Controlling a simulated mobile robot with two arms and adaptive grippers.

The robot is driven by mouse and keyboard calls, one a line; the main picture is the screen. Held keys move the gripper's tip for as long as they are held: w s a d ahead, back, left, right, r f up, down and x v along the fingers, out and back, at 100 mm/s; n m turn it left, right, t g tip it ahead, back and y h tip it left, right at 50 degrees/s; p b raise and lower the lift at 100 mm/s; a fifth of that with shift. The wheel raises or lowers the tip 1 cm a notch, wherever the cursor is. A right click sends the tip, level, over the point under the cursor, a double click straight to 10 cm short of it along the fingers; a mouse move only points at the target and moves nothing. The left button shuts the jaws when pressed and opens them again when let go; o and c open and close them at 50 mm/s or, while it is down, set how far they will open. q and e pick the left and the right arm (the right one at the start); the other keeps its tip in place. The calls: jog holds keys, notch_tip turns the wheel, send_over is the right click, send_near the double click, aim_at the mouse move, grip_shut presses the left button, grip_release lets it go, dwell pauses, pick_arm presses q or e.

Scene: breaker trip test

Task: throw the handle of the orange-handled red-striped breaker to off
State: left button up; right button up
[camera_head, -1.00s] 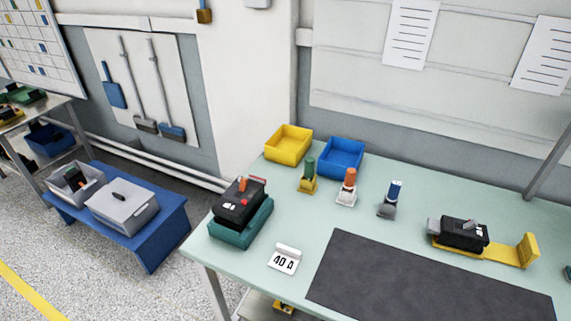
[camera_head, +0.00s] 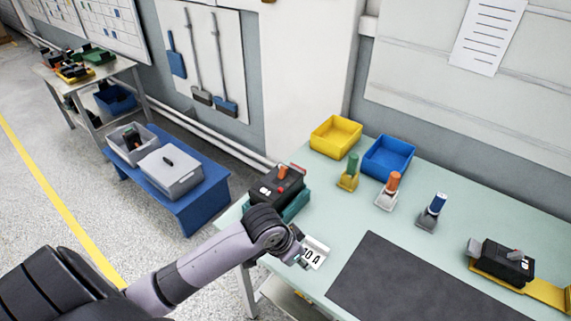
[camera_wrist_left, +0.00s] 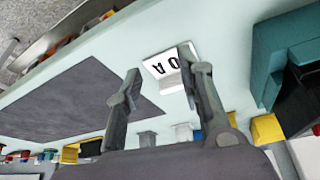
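The black breaker (camera_head: 272,190) with an orange handle (camera_head: 282,174) and a red stripe sits in a teal cradle (camera_head: 296,206) at the table's left end. Its lower part is hidden behind my left arm in the head view. My left gripper (camera_head: 302,258) is over the table's left edge, in front of the breaker and close to the white 40 A card (camera_head: 316,254). In the left wrist view my left gripper (camera_wrist_left: 160,64) has its fingers apart and empty. The teal cradle (camera_wrist_left: 272,55) and part of the black breaker (camera_wrist_left: 296,105) are to its right there. My right gripper is not in view.
Yellow (camera_head: 335,136) and blue (camera_head: 388,156) bins stand at the back. Green-, orange- and blue-handled items (camera_head: 348,173) stand before them. Another black breaker (camera_head: 502,262) sits on a yellow holder at right. A dark mat (camera_head: 415,285) lies clear. A blue bench (camera_head: 205,205) stands left.

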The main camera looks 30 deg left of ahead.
pick_arm(q)
jog(key=w+a+r, duration=0.4)
jog(key=w+r, duration=0.2)
jog(key=n+y, duration=0.1)
jog(key=n, duration=0.2)
send_near(283, 167)
jog(key=p+x, duration=0.4)
jog(key=x, duration=0.5)
jog(key=shift+r, duration=0.1)
grip_shut()
